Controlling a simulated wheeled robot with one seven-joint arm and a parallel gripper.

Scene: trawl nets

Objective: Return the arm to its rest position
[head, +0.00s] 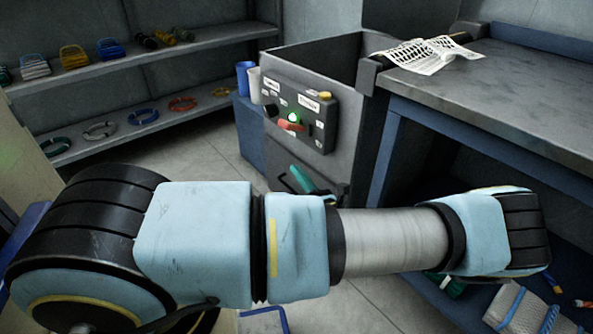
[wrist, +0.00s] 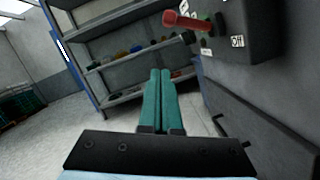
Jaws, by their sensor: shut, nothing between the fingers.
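My gripper (wrist: 161,73) shows in the wrist view as two long teal fingers lying together, shut and empty. In the head view, its teal fingers (head: 302,179) show just above my blue-and-black arm, in front of the grey cabinet. The arm stretches across the lower head view from left to right, and the rest of the gripper is hidden behind it. In the wrist view, the fingers point toward the shelves, below and left of a red lever (wrist: 187,21).
The control box (head: 298,116) with a lit green button and red lever is on the grey cabinet (head: 310,65). Shelves (head: 150,65) with coils and rope bundles line the left wall. Open floor lies between.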

